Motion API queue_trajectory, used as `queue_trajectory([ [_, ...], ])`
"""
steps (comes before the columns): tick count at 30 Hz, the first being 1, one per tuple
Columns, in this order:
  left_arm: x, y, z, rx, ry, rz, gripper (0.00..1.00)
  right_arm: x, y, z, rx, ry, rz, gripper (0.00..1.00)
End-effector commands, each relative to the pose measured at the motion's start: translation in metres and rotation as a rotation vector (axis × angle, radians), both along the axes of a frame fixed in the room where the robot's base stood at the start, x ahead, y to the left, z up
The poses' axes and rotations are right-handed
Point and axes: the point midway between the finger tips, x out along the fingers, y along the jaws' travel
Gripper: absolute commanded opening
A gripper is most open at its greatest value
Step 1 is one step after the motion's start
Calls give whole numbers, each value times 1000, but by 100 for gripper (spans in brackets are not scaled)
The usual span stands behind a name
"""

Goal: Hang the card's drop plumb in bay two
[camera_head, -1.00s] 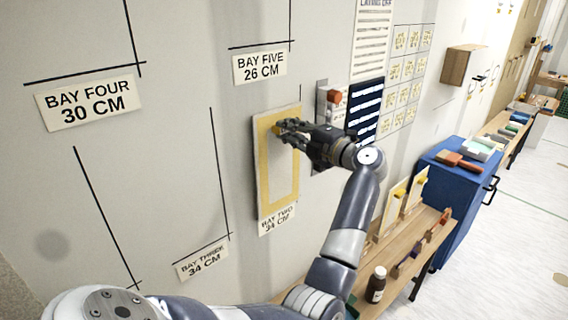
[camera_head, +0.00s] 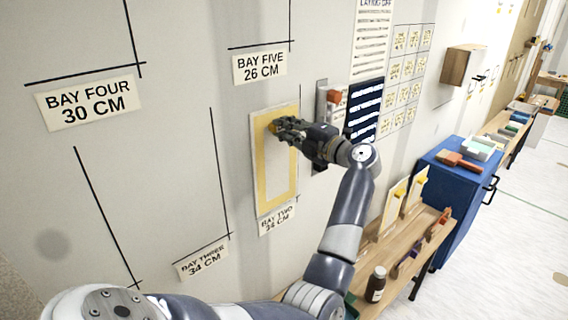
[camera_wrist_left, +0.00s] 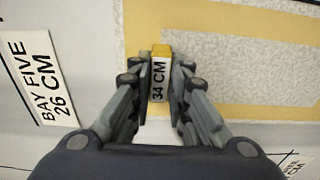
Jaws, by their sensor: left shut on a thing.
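The drop (camera_head: 275,172) is a pale speckled panel with a yellow border. It is upright at the wall above the bay two label (camera_head: 277,220); I cannot tell whether it touches the wall. My left gripper (camera_head: 282,127) is at its upper part, shut on a yellow tab (camera_wrist_left: 161,50) whose white tag reads 34 CM. The drop's yellow border and speckled middle fill the right of the left wrist view (camera_wrist_left: 230,60). The gripper hides part of the drop's upper right. My right gripper is out of view.
Labels for bay three (camera_head: 203,262), bay four (camera_head: 88,101) and bay five (camera_head: 259,67) are on the wall with black lines. A wooden bench (camera_head: 400,245) with a dark bottle (camera_head: 376,284) and a blue cabinet (camera_head: 455,185) stand right.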

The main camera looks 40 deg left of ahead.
Motion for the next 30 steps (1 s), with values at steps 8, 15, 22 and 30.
queue_trajectory([
  [8, 0, 0, 1, 2, 0, -1, 0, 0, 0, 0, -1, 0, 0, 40],
  [15, 0, 0, 1, 2, 0, 0, 40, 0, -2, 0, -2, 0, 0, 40],
  [22, 0, 0, 0, 0, 1, 0, 40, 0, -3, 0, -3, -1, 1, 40],
  [30, 0, -28, -1, -2, 1, -2, 40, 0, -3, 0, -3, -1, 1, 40],
])
